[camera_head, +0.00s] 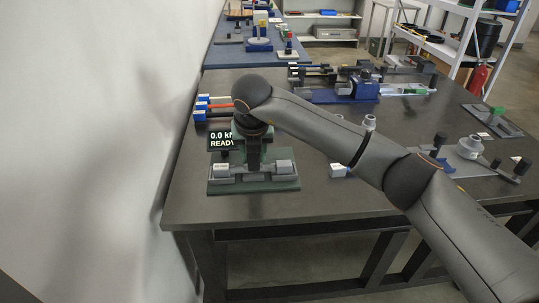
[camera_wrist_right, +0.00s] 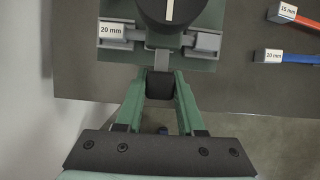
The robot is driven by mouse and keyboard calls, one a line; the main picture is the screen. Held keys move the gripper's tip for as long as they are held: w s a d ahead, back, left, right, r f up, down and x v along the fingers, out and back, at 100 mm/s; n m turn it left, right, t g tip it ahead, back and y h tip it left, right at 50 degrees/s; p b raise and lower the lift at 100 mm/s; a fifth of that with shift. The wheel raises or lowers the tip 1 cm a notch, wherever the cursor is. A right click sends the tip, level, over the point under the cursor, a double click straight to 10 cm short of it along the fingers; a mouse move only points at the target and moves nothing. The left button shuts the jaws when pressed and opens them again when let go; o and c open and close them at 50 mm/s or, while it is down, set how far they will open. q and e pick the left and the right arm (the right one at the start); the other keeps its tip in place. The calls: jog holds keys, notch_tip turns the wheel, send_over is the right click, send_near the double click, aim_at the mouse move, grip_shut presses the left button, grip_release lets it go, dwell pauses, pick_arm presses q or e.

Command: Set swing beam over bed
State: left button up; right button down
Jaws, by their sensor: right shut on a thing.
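The bend fixture has a green base (camera_head: 252,186) at the front left of the table. Its bed has two grey blocks, the left one (camera_head: 222,171) and the right one (camera_head: 284,168); the left is labelled 20 mm in the wrist view (camera_wrist_right: 110,30). A dark round head with a white line (camera_wrist_right: 168,10) stands over the middle of the bed. A grey bar (camera_wrist_right: 162,60) runs from under it to a black grip (camera_wrist_right: 159,88). My right gripper (camera_wrist_right: 160,80) is shut on that black grip, with one green finger on each side. The beam's exact alignment is partly hidden. My left gripper is out of view.
A display (camera_head: 222,140) reads 0.0 kN, READY. Cable samples with labelled ends (camera_wrist_right: 282,12) lie behind the fixture. A blue clamp device (camera_head: 360,88) and grey weights (camera_head: 469,146) stand farther right. The table's front left corner is clear.

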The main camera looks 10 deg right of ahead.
jog(key=shift+w+a+r, duration=0.1)
jog(key=shift+a+r, duration=0.05)
jog(key=shift+a, duration=0.1)
jog(key=c, duration=1)
grip_release()
jog(key=o, duration=0.5)
jog(key=v, duration=1.2)
jog(key=shift+a+r, duration=0.15)
